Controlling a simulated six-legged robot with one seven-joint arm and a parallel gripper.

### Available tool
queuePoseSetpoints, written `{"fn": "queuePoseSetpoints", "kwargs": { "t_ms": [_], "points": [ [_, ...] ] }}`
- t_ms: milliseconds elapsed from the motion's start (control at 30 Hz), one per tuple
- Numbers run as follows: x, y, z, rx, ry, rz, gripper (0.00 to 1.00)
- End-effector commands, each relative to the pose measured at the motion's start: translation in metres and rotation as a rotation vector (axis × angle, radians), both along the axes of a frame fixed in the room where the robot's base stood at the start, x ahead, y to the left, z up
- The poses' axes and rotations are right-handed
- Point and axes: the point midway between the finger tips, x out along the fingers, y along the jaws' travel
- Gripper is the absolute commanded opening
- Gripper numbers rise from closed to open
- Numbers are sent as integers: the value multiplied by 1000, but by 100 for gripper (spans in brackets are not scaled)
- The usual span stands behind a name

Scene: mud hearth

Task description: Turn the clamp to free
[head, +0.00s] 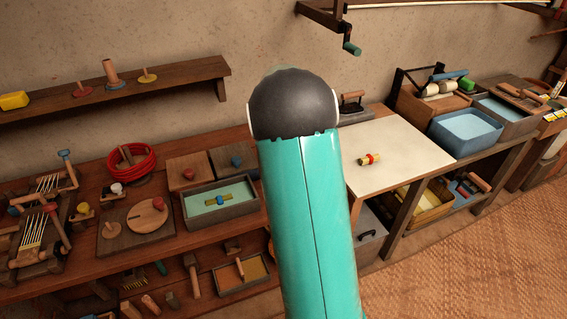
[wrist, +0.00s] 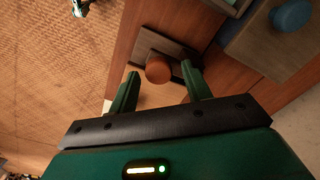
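In the wrist view, a round orange-brown knob (wrist: 158,69) stands on a dark wooden bar or plate (wrist: 174,48), which looks like the clamp. The bar lies slantwise on the reddish wooden bench. My gripper (wrist: 160,69) is open, its two green fingers apart with the knob between their tips. The right fingertip is close to the bar's end. I cannot tell whether either finger touches. In the head view my arm covers this spot, so the clamp and my gripper are hidden there.
A blue knob (wrist: 291,14) on a wooden block is at the wrist view's upper right. In the head view, a grey tray (head: 190,216) with blue-green contents sits left of my arm. A white worktop (head: 395,143) with a small banded roll (head: 369,159) is on the right.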

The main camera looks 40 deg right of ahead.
Motion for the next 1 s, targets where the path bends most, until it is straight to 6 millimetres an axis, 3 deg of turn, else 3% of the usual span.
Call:
{"fn": "queuePoseSetpoints", "kwargs": {
  "t_ms": [267, 433, 1000],
  "points": [
    [-1, 0, -1, 2, 4, 1, 52],
    [0, 0, 10, 0, 1, 2, 52],
    [-1, 0, 122, 1, 1, 1, 52]
  ]
}}
